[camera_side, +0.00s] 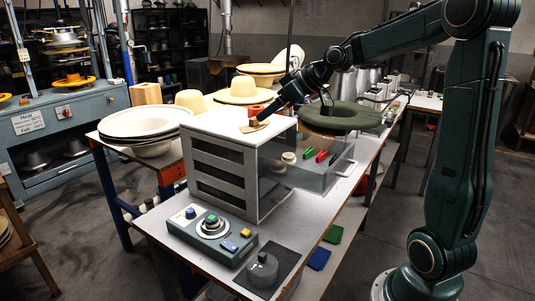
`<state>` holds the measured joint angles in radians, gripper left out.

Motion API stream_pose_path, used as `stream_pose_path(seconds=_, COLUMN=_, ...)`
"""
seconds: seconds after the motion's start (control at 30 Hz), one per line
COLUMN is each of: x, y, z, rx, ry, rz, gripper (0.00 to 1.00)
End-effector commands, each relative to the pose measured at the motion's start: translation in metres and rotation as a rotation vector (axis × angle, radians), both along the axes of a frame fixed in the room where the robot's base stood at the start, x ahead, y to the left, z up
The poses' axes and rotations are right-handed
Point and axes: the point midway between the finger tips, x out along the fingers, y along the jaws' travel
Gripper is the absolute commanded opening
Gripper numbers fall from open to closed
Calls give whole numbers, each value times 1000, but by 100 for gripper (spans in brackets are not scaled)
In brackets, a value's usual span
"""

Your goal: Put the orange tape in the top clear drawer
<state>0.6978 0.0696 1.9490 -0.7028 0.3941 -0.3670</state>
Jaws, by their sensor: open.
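A white cabinet (227,124) with several drawers stands on the table. A clear drawer (325,174) is pulled out from its right side near the top. My gripper (259,121) is open and points down over the right part of the cabinet top. A small flat tan piece (252,128) is at its fingertips; whether it touches the fingers is unclear. No orange tape can be made out for certain. An orange-red patch (257,110) shows behind the cabinet, partly hidden by my gripper.
Felt hats (243,91) and stacked white brims (139,122) are behind and left. A control box (211,229) and a dark pad (266,271) lie in front.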

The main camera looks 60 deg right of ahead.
Motion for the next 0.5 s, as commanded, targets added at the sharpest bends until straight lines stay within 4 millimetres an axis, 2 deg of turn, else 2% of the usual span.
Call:
stream_pose_path(seconds=0.03, x=6, y=-18, z=-4, rx=9, ry=-18, rz=-6, gripper=79)
stream_pose_path(seconds=0.23, x=23, y=-79, z=-11, rx=27, ry=-124, rz=-11, gripper=79)
stream_pose_path(seconds=0.4, x=25, y=-131, z=-19, rx=38, ry=-218, rz=-26, gripper=79)
stream_pose_path(seconds=0.5, x=24, y=-154, z=-23, rx=42, ry=-262, rz=-33, gripper=79)
